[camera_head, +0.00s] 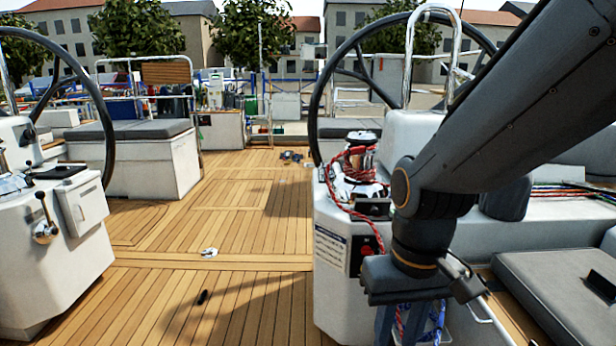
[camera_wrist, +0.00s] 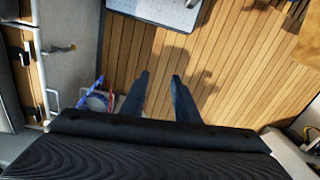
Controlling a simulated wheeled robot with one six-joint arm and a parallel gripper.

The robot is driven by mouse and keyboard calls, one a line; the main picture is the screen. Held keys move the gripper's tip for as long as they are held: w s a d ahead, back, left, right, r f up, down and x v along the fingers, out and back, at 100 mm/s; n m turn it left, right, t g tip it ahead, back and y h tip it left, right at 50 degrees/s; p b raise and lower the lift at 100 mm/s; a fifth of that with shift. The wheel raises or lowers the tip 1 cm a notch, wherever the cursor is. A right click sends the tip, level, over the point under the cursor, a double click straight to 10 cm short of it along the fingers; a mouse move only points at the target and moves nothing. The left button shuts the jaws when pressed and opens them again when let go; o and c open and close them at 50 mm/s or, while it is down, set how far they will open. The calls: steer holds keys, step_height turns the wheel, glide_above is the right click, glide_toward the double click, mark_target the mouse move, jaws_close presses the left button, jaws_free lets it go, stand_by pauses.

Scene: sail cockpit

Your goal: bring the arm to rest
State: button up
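My arm reaches in from the upper right in the head view and bends down in front of the right helm console (camera_head: 335,250). My gripper (camera_wrist: 160,78) shows in the wrist view with its two dark fingers apart and nothing between them. Teak deck planks lie below the fingers. In the head view the gripper (camera_head: 405,318) hangs at the lower edge, its fingertips cut off. A blue and red rope bundle (camera_wrist: 97,101) lies left of the fingers in the wrist view. I cannot tell whether anything touches the gripper.
A winch with red rope (camera_head: 358,172) sits on the right console, close to my arm. The left helm console (camera_head: 50,245) and two steering wheels flank the walkway. A small dark object (camera_head: 202,297) lies on the deck (camera_head: 245,220), which is mostly clear. A grey cushion (camera_head: 560,290) is at right.

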steer(key=d+r+m+p, duration=0.1)
steer(key=d+r+p, duration=0.4)
steer(key=p, duration=0.5)
steer(key=shift+s+d+r+m, duration=0.2)
steer(key=shift+d+m, duration=0.1)
steer(key=shift+d, duration=0.15)
stand_by(0.3)
